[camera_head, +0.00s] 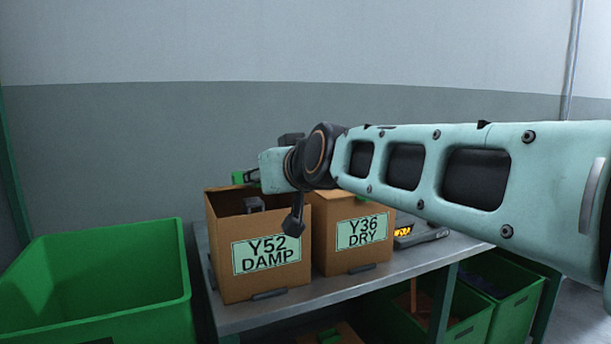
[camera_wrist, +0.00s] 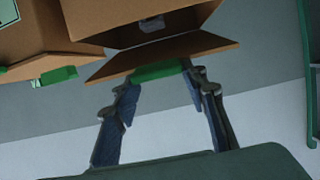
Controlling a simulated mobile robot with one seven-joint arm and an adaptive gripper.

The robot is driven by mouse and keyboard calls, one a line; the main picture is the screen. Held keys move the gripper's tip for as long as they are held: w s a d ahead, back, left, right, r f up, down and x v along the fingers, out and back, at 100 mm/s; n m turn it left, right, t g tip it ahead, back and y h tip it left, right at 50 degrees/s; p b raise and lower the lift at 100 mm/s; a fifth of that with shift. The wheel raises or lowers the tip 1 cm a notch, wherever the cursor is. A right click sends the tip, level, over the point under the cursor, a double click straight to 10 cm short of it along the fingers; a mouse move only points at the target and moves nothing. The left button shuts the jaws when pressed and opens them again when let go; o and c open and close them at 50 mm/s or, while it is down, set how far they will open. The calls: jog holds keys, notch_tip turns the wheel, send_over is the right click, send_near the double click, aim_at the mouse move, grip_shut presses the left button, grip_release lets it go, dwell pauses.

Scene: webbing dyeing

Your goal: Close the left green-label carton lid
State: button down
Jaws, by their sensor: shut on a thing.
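The left carton (camera_head: 228,230), brown with a green label reading Y52 DAMP, stands open on the table. Its lid (camera_wrist: 190,52) is raised at the rear and shows in the wrist view as a brown flap with a green tab (camera_wrist: 158,71). My gripper (camera_wrist: 160,80) is shut on this tab, one finger at each side. In the head view the tab (camera_head: 245,177) shows above the carton's back edge; my wrist hides part of the carton's top, and the fingers are hard to make out there. A grey thing (camera_head: 255,203) is inside the carton.
A second carton (camera_head: 325,240), labelled Y36 DRY, stands close on the right, with a lit display device (camera_head: 415,237) beyond it. A large green bin (camera_head: 110,270) is left of the table (camera_head: 340,292). Green bins (camera_head: 515,315) sit beneath. A wall is behind.

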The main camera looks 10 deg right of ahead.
aim_at(267, 216)
jog(key=shift+s+d+f+t+y, duration=0.1)
jog(key=shift+s+f+t, duration=0.2)
jog(key=shift+f, duration=1.2)
jog(key=shift+s+d+f+t+y, duration=0.15)
jog(key=shift+f+t, duration=0.3)
jog(key=shift+f, duration=1)
jog(key=shift+s+a+f+t+y, duration=0.1)
jog(key=shift+s+f+t, duration=0.25)
jog(key=shift+f, duration=1.15)
jog(key=shift+d, duration=0.1)
jog(key=c, duration=1.5)
grip_release()
jog(key=shift+w+f, duration=0.1)
jog(key=shift+o, duration=1.2)
jog(key=shift+w, duration=0.2)
jog(key=shift+o, duration=0.5)
jog(key=shift+s+r, duration=0.1)
jog(key=shift+r, duration=0.15)
